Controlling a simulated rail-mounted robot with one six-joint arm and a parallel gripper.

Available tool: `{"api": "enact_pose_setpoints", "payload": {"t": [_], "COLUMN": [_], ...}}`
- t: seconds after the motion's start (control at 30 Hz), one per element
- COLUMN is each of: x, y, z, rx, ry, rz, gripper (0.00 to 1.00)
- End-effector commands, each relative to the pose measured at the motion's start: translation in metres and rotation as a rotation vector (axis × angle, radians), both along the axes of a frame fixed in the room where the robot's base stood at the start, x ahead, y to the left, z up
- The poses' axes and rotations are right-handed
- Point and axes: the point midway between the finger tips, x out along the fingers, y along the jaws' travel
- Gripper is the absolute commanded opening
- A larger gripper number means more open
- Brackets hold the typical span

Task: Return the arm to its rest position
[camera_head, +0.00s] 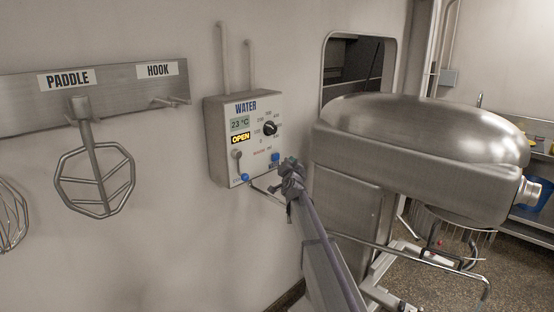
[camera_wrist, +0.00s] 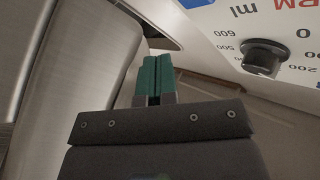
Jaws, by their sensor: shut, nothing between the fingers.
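My gripper (camera_wrist: 153,66) shows in the wrist view with its two green fingers side by side and closed, nothing between them. The fingers point to a gap between a brushed metal surface at left and the white panel of the water box at upper right. In the head view my arm rises from the lower middle, and its far end is at the lower right corner of the water box (camera_head: 218,145), left of the mixer (camera_head: 420,150). The fingers are too small to make out there.
The box shows OPEN and 23 °C, with a black dial (camera_head: 269,128), also large in the wrist view (camera_wrist: 264,57). A paddle (camera_head: 96,180) hangs on the rack (camera_head: 118,88) at left, beside an empty HOOK peg. A whisk (camera_head: 12,215) hangs at the left edge.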

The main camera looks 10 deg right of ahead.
Motion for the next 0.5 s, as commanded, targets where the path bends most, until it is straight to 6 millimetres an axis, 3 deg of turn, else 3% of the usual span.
{"api": "enact_pose_setpoints", "payload": {"t": [0.13,0.5], "x": [-0.01,-0.0104], "y": [-0.007,-0.0081], "z": [-0.0001,-0.0001], "rx": [0.0,0.0], "ry": [0.001,0.001], "rz": [0.001,0.001], "gripper": [0.0,0.0]}}
